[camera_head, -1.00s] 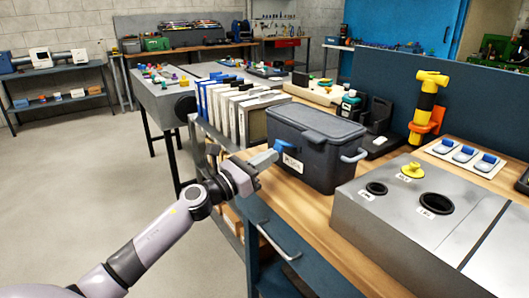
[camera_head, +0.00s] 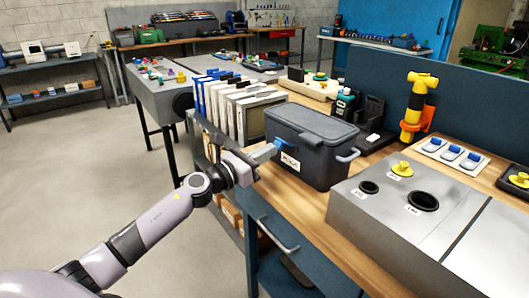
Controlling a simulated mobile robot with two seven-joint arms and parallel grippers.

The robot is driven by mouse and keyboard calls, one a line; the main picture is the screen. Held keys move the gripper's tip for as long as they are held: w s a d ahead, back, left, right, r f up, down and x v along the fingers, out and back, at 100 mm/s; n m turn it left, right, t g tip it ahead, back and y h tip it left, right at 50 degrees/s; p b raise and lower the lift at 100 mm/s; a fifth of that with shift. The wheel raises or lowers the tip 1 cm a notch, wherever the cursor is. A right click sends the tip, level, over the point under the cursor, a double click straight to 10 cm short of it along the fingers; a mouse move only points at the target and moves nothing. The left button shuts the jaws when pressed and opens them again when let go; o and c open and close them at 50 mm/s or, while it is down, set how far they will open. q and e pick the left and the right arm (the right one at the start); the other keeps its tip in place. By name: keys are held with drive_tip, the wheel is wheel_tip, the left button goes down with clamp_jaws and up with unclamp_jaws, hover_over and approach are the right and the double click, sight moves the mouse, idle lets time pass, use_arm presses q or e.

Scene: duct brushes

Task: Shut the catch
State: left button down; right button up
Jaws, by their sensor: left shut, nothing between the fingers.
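A dark grey lidded box (camera_head: 318,150) stands on the wooden bench, with its lid down. A blue catch (camera_head: 281,143) sticks out from its left end, above a white label (camera_head: 290,162). A grey handle (camera_head: 348,156) shows at the right end. My left gripper (camera_head: 267,154) is shut and empty, right beside the blue catch at the box's left end. I cannot tell whether its fingertips touch the catch. The fingertips partly hide that end of the box. My right gripper is not in view.
Upright binders (camera_head: 240,110) stand just behind the box. A metal housing with round holes (camera_head: 410,215) lies to the right in front. A yellow and black post (camera_head: 416,107) and a switch panel (camera_head: 452,154) stand farther right. Open floor lies left of the bench.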

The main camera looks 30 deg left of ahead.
use_arm(q)
drive_tip(key=shift+w+d+r+p, duration=0.1)
drive_tip(key=shift+r+p, duration=0.45)
drive_tip(key=shift+r, duration=0.15)
drive_tip(key=r, duration=0.1)
drive_tip(key=w+r+p, duration=0.1)
drive_tip(key=r, duration=0.1)
drive_tip(key=shift+w+d, duration=0.2)
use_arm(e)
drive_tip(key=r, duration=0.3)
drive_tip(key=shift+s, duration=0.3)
use_arm(q)
drive_tip(key=shift+f, duration=0.15)
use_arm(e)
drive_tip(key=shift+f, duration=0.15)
